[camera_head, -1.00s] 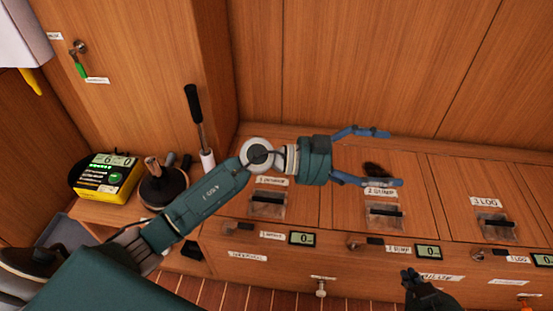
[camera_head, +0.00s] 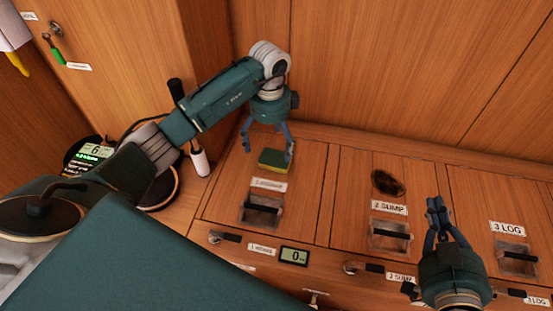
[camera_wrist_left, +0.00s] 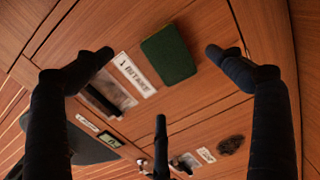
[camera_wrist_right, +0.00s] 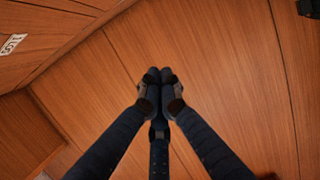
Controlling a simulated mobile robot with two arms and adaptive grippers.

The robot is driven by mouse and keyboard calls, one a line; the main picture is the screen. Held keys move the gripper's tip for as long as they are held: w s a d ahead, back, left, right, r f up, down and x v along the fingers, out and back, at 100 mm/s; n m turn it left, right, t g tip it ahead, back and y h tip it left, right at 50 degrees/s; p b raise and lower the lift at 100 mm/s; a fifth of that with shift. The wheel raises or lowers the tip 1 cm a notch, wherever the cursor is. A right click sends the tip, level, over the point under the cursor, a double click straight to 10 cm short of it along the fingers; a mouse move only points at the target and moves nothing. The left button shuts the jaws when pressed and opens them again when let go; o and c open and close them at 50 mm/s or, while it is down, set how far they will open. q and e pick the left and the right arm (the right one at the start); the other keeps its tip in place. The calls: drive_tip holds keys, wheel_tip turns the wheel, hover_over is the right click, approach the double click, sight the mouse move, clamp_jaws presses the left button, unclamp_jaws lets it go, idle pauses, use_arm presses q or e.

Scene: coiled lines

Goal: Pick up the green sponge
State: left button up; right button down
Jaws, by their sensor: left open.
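The green sponge (camera_head: 274,159) has a yellow lower edge. It lies on the wooden top behind the "1 INTAKE" label. In the left wrist view the green sponge (camera_wrist_left: 168,55) shows its dark green face, lying between the spread fingertips. My left gripper (camera_head: 267,148) is open and empty and points down over the sponge; I cannot tell the exact gap. My right gripper (camera_head: 436,207) is at the right, over the area between "2 SUMP" and "3 LOG". Its fingers (camera_wrist_right: 158,78) are together with nothing seen between them.
A dark brown oval (camera_head: 388,184) is on the panel behind the "2 SUMP" label (camera_head: 389,207). Recessed handles (camera_head: 261,211) sit in front of the labels. A wooden wall rises behind.

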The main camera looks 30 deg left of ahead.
sight(274, 160)
use_arm(q)
wheel_tip(274, 160, down, 3)
drive_tip(key=shift+d+b, duration=0.1)
drive_tip(key=shift+b, duration=0.2)
drive_tip(key=f, duration=0.1)
drive_tip(key=f+b, duration=0.1)
drive_tip(key=f, duration=0.1)
drive_tip(key=f+b, duration=0.1)
drive_tip(key=shift+w+d+f, duration=0.15)
drive_tip(key=shift+d+f, duration=0.1)
drive_tip(key=shift+f, duration=0.2)
use_arm(e)
wheel_tip(274, 160, up, 16)
drive_tip(key=s+a+t+y, duration=0.1)
drive_tip(key=t+y, duration=0.1)
drive_tip(key=t, duration=0.6)
drive_tip(key=shift+s+a+r+y, duration=0.2)
drive_tip(key=shift+s+a+y, duration=0.05)
drive_tip(key=shift+a+y, duration=0.15)
use_arm(q)
drive_tip(key=shift+c, duration=0.5)
drive_tip(key=c, duration=0.7)
